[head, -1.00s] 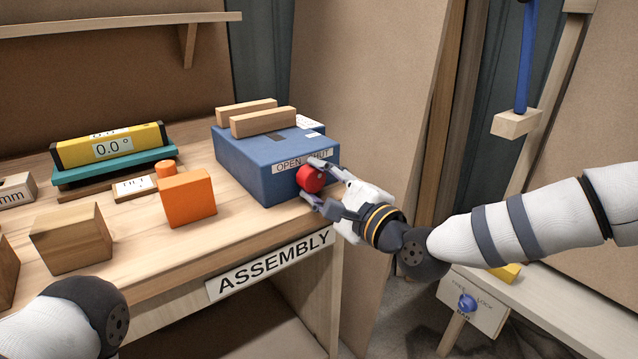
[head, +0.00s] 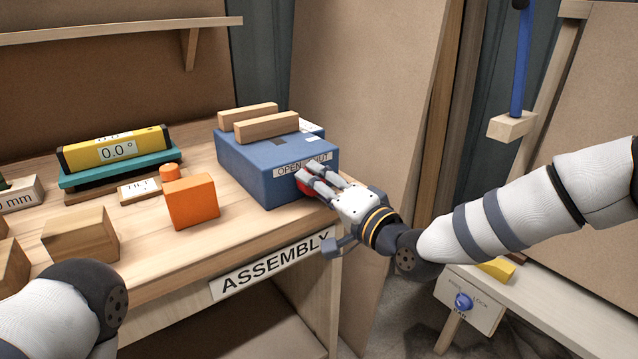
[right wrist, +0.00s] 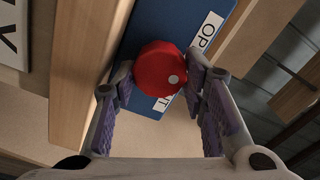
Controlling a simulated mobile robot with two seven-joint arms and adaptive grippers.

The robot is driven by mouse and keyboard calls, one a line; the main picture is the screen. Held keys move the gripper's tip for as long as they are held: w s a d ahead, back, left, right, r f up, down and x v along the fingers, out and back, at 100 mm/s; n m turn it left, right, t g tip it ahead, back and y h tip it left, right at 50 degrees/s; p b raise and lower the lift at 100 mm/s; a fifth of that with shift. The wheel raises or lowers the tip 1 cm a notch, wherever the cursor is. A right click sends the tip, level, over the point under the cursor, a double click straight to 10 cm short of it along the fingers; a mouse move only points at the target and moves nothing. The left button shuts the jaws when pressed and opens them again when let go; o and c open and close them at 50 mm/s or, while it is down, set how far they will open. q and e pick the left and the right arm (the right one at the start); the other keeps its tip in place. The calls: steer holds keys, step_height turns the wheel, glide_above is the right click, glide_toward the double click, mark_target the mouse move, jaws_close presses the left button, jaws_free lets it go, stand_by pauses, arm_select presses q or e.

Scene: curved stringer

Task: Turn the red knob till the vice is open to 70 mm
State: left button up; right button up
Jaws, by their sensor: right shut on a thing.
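The vice is a blue box (head: 262,165) on the right end of the bench, with two pale wooden jaw bars (head: 266,126) on top and a narrow gap between them. A label with OPEN at its left end runs along its front face. The red knob (head: 303,189) sits below the label, mostly covered by my right gripper (head: 308,177). In the right wrist view the round knob (right wrist: 158,68) with a pale dot sits between both fingers, which are shut on it. My left gripper is out of view.
An orange block (head: 192,202), a wooden block (head: 80,236) and a yellow level reading 0.0° (head: 115,150) stand left of the vice. The bench's front edge carries an ASSEMBLY sign (head: 272,265).

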steer(key=n+p, duration=0.1)
steer(key=n, duration=0.3)
steer(key=shift+r, duration=0.2)
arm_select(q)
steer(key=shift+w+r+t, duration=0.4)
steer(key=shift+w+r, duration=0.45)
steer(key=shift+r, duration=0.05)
arm_select(e)
steer(key=shift+n, duration=1.5)
steer(key=shift+f, duration=0.1)
steer(key=o, duration=1.2)
steer(key=shift+c, duration=0.2)
steer(key=v, duration=1.2)
